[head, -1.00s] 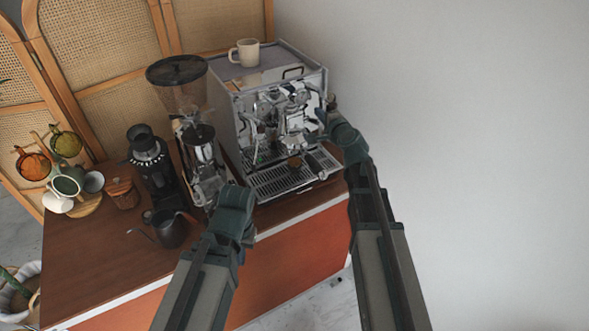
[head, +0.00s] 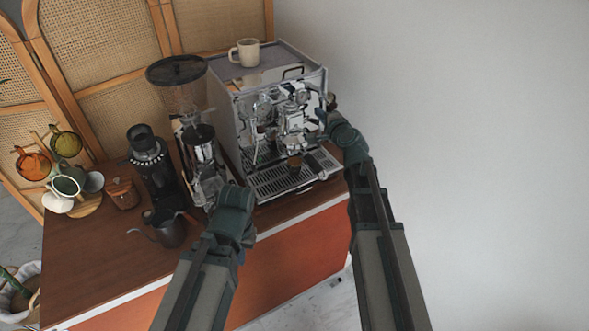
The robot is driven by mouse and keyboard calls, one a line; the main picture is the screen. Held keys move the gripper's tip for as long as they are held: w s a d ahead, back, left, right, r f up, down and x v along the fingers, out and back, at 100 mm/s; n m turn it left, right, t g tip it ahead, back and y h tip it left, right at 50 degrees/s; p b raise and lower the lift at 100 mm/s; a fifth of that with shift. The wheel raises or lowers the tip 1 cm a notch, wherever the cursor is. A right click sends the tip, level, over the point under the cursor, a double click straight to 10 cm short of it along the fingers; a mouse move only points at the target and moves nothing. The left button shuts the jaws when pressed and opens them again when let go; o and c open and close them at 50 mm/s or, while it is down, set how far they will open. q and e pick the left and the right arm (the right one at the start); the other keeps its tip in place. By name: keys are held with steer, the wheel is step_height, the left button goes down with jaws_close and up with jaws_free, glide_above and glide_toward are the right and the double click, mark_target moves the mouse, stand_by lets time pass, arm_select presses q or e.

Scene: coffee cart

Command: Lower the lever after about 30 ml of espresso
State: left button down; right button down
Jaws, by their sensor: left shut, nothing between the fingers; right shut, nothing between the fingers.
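The chrome espresso machine (head: 285,110) stands at the back right of the cart. Its group head (head: 292,122) is at the front, above the drip tray (head: 285,182). A small brown item (head: 295,160) is below the group head; I cannot tell whether it is a cup or a handle. My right gripper (head: 322,120) is shut and empty at the right front of the machine, beside the group head. The lever is too small to make out there. My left gripper (head: 226,192) is shut and empty, low in front of the grinder; its fingers are mostly hidden. The coffee level cannot be seen.
A cream mug (head: 245,52) stands on the machine. A tall grinder (head: 200,160) is left of it, then a black grinder (head: 152,165). A dark kettle (head: 168,228) stands in front. Cups hang at the far left. The front left of the wooden top (head: 85,265) is clear.

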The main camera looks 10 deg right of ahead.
mark_target(320, 125)
steer(key=shift+s+f+b, duration=0.1)
steer(key=shift+f+b, duration=1.8)
steer(key=shift+b, duration=0.05)
steer(key=shift+f+b, duration=0.65)
steer(key=shift+f, duration=0.15)
step_height(320, 125, down, 3)
steer(key=b, duration=0.3)
steer(key=shift+f, duration=0.15)
steer(key=p+v, duration=0.1)
steer(key=v, duration=0.7)
steer(key=shift+s+r+p, duration=0.15)
steer(key=shift+r+p, duration=0.2)
steer(key=shift+p, duration=0.05)
